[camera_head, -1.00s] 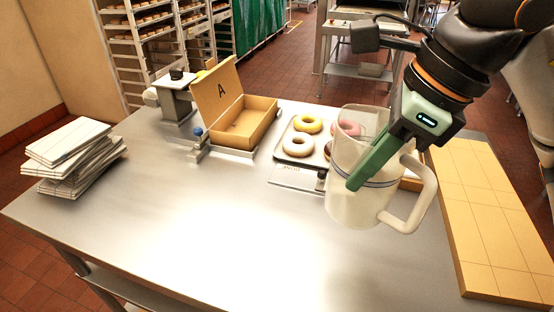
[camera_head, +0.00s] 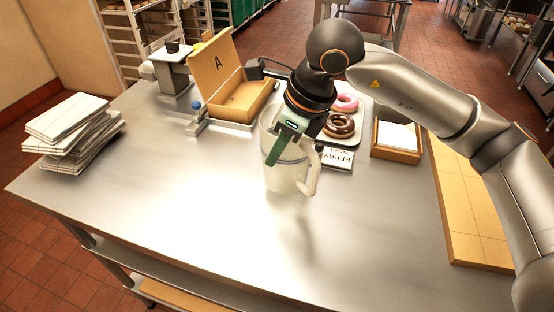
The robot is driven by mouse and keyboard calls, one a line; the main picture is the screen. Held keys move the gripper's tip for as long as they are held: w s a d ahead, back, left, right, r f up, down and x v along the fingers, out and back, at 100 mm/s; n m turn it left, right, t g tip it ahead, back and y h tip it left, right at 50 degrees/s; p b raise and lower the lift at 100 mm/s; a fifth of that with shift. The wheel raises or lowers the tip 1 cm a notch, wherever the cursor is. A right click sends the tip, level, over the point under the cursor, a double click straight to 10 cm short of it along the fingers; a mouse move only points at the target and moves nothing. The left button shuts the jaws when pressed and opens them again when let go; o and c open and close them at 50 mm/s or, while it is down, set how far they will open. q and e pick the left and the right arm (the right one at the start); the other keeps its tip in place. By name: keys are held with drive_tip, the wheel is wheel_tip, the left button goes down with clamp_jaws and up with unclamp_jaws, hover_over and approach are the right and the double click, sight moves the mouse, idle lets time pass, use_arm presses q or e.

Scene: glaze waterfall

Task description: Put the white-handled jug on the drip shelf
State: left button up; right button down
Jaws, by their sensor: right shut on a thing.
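The clear, pale jug with a white handle (camera_head: 284,178) is upright over the middle of the metal table. My right gripper (camera_head: 277,151) is shut on the jug at its upper wall, with a green finger across the near side. The white handle (camera_head: 313,178) points to the right. The gripper and wrist hide part of the jug's rim. I cannot tell for sure whether its base touches the table. No part is clearly recognisable as the drip shelf. My left gripper is not in view.
A doughnut tray (camera_head: 352,140) and a berry label (camera_head: 338,158) lie behind the jug. A wooden box (camera_head: 397,154) stands right of them. An open carton marked A (camera_head: 232,112) and stacked white boards (camera_head: 70,130) are left. The table's front left (camera_head: 150,205) is clear.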

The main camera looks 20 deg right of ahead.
sight(269, 177)
drive_tip(key=shift+f, duration=1.4)
drive_tip(key=shift+f, duration=0.2)
drive_tip(key=c, duration=1)
unclamp_jaws()
drive_tip(key=shift+o, duration=0.2)
drive_tip(key=shift+r, duration=0.15)
